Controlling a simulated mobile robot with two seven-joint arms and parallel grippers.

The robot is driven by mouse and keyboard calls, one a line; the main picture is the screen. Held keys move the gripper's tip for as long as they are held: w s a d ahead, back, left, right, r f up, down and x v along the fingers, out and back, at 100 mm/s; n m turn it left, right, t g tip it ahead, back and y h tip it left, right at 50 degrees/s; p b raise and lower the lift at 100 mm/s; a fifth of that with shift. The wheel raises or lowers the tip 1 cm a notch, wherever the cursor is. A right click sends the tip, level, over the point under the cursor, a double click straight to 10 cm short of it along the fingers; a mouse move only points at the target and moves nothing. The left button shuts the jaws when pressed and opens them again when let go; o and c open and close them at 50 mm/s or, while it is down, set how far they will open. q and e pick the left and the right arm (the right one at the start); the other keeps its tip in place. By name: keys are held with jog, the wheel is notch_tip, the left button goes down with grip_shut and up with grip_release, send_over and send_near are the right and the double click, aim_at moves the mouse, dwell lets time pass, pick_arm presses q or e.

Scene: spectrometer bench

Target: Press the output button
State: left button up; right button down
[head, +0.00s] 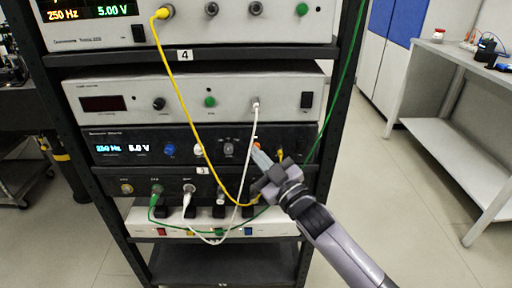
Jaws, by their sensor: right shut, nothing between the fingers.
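My left gripper is not in view.
A yellow cable (180,85), a white cable (239,125) and a green cable (343,85) hang across the rack front, close to my right gripper. A white power strip (270,224) sits below. A side bench (450,62) stands at right, with open floor between.

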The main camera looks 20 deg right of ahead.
jog(key=shift+w+d, duration=0.1)
jog(key=shift+w, duration=0.3)
dwell(0.4)
jog(key=shift+s, duration=0.1)
jog(key=shift+s+a+p, duration=0.2)
jog(key=shift+s+p, duration=0.2)
jog(key=shift+s, duration=0.3)
jog(key=s+p, duration=0.1)
jog(key=s, duration=0.1)
jog(key=s+a+p, duration=0.1)
jog(key=s, duration=0.1)
jog(key=shift+s+a, duration=0.2)
jog(key=shift+s, duration=0.2)
dwell(0.4)
